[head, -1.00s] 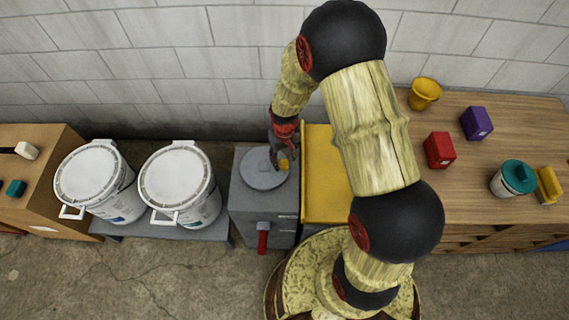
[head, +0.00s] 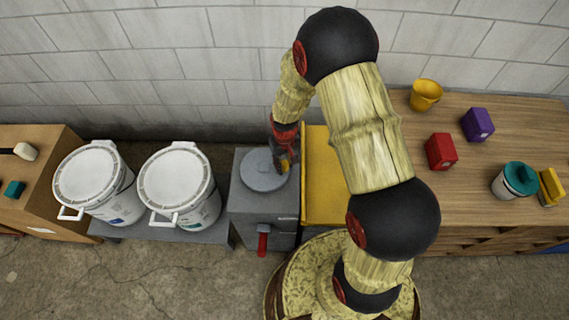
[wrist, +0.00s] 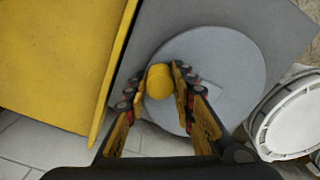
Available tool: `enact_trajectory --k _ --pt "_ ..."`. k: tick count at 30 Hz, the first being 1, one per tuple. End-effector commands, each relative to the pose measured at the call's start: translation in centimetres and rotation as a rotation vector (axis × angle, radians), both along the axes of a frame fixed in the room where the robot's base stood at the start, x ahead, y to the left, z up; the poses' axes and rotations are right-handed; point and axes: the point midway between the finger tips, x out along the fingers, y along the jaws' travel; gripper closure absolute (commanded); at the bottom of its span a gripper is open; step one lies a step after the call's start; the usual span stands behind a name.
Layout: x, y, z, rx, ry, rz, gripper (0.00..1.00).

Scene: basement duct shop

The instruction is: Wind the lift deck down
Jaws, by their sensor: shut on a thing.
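A round grey wheel (head: 258,172) lies flat on top of a grey box (head: 250,205); it also shows in the wrist view (wrist: 225,75). A yellow knob (wrist: 160,82) stands near the wheel's rim. My gripper (head: 286,162) is over the wheel's right side in the head view. In the wrist view its two fingers (wrist: 166,80) are on either side of the knob, shut on it. The yellow lift deck (head: 322,185) is just right of the box, partly hidden by my arm; it fills the upper left of the wrist view (wrist: 55,60).
A red-handled lever (head: 262,240) hangs on the box's front. Two white lidded buckets (head: 178,180) stand on a low bench to the left. A wooden bench (head: 465,195) at right holds a red box, purple box, yellow bucket and teal-lidded jar. A block wall is behind.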

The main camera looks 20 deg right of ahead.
Motion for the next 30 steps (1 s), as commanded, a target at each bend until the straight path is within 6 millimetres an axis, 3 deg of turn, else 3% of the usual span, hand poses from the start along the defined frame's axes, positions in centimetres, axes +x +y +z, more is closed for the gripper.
enact_trajectory --k 10,24,30 --pt "0.00 0.02 0.00 0.000 0.000 0.000 1.00" --pt "0.05 -0.02 0.00 0.000 0.000 0.002 1.00" --pt "0.99 -0.59 0.03 0.000 -0.002 0.028 1.00"
